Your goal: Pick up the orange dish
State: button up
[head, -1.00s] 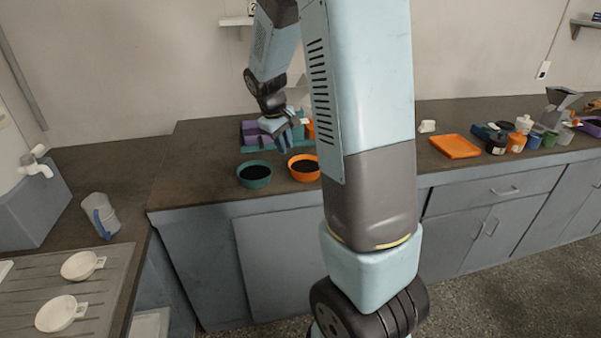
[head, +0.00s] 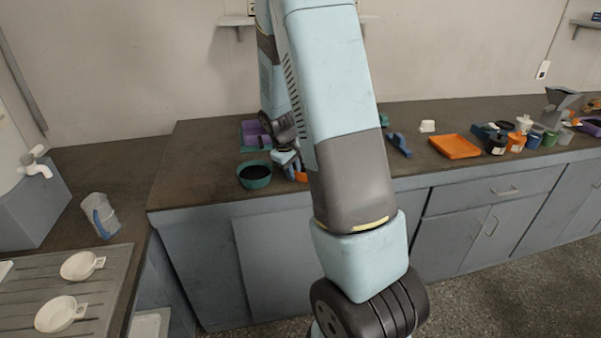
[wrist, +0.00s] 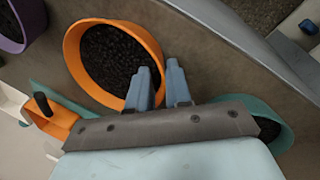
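The orange dish (wrist: 71,52) is a round bowl holding dark granules, seen large in the wrist view. In the head view only a small part of the orange dish (head: 301,177) shows, with my arm hiding the rest. My gripper (wrist: 160,70) is at the dish's near right rim. One finger overlaps the inside of the bowl and the other is just outside the wall. A gap shows between the fingers, so they look open on either side of the rim. I cannot tell whether either touches it. In the head view my gripper (head: 292,165) points down beside the dish.
A teal bowl (head: 255,184) with dark contents stands just left. A purple container (head: 254,133) is behind it. An orange tray (head: 455,146), a blue item (head: 398,144) and several small jars lie to the right. The counter's front edge is near the dishes.

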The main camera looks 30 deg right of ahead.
jog(key=shift+f, duration=0.15)
jog(key=shift+c, duration=0.5)
grip_shut()
